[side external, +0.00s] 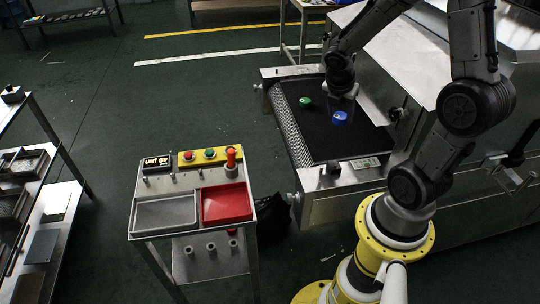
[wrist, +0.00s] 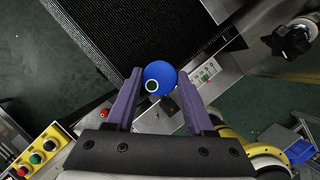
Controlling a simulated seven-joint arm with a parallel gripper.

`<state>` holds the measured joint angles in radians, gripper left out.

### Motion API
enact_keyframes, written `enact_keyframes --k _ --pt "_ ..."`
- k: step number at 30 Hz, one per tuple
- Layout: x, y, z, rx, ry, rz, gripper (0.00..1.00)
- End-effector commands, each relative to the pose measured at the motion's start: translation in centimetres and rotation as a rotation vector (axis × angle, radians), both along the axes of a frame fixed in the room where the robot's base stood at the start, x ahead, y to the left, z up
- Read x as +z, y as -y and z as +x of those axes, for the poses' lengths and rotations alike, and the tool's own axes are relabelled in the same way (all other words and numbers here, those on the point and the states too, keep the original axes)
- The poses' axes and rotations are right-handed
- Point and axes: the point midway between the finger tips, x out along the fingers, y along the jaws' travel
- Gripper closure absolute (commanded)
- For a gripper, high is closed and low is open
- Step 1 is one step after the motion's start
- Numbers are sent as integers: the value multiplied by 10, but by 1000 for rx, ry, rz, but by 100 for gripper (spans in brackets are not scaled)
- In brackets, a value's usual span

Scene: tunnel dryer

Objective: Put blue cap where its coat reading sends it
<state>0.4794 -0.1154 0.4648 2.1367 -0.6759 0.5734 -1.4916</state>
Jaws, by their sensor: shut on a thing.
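My gripper (side external: 341,108) is shut on the blue cap (side external: 340,118), over the black conveyor belt. In the wrist view the blue cap (wrist: 159,72) sits between the two purple fingers, with a small pale ring and dark centre on it. I cannot tell how far it is above the belt. A small display (side external: 157,163) on the metal stand reads 40 µm. On the stand are a grey tray (side external: 150,217) at left and a red tray (side external: 226,204) at right; both look empty.
A green cap (side external: 305,101) lies on the belt (side external: 330,145) left of my gripper. A yellow button panel (side external: 210,156) and a red-topped post (side external: 231,158) stand behind the trays. The dryer housing (side external: 405,60) is at right. Floor separates the stand from the shelves at left.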

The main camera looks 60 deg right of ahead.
Motion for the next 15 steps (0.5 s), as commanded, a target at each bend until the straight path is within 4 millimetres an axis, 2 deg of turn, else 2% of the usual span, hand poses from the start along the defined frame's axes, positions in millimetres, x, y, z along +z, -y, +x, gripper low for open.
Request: enact_keyframes --k 5,11,15 --pt "-2 -8 -6 48 2 -1 100" --pt "1 -53 11 235 3 -1 100" --pt "4 -94 22 396 5 -1 100"
